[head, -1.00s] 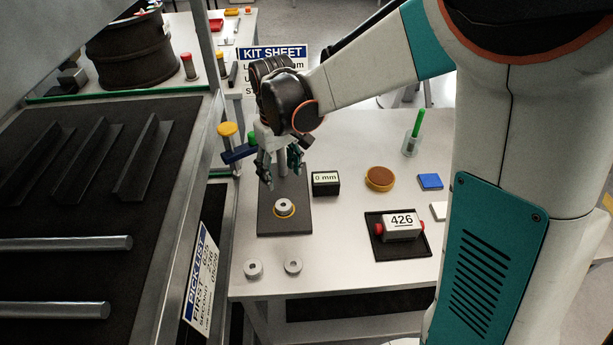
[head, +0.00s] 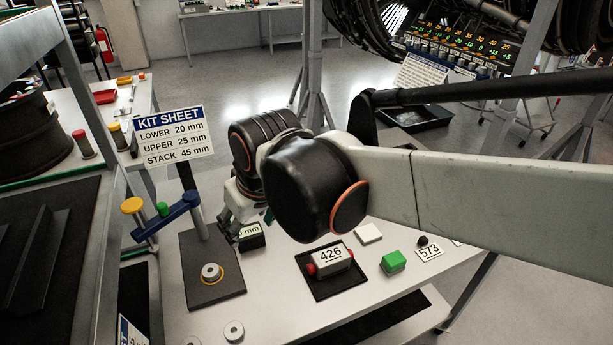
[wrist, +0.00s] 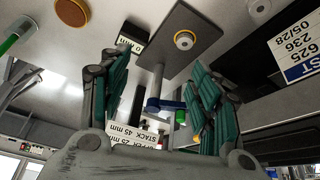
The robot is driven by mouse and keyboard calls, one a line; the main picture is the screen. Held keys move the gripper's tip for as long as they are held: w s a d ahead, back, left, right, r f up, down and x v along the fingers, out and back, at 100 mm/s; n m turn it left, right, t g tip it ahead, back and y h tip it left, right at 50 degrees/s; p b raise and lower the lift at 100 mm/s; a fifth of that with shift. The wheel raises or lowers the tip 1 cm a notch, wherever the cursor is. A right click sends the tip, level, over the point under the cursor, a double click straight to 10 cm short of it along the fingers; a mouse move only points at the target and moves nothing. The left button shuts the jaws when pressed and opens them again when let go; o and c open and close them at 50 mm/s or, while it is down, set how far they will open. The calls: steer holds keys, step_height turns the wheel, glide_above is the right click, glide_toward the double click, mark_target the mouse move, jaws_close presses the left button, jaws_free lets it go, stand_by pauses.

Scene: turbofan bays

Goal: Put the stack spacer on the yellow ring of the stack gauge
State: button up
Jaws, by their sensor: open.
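The stack gauge has a dark base plate (head: 230,285) with a post and a blue arm (head: 180,213). A thin yellow ring (head: 222,280) lies on the plate. A grey round spacer with a centre hole (head: 210,271) sits within the ring; it also shows in the wrist view (wrist: 184,40). Two similar grey spacers, one of them here (head: 234,331), lie on the table in front of the plate. Which is the stack spacer I cannot tell. My gripper (wrist: 160,62) is open and empty, above and behind the plate; the arm partly hides it in the head view.
A "0 mm" display box (head: 252,236) stands right of the plate. Farther right are a dark tray (head: 345,283) with a "426" block and a green block (head: 393,262). A kit sheet sign (head: 173,135) stands behind. A dark shelf unit (head: 45,250) borders the left.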

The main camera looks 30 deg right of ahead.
steer(key=s+d+m+t, duration=0.1)
steer(key=s+d+t, duration=0.1)
steer(key=s, duration=0.4)
steer(key=shift+d, duration=0.35)
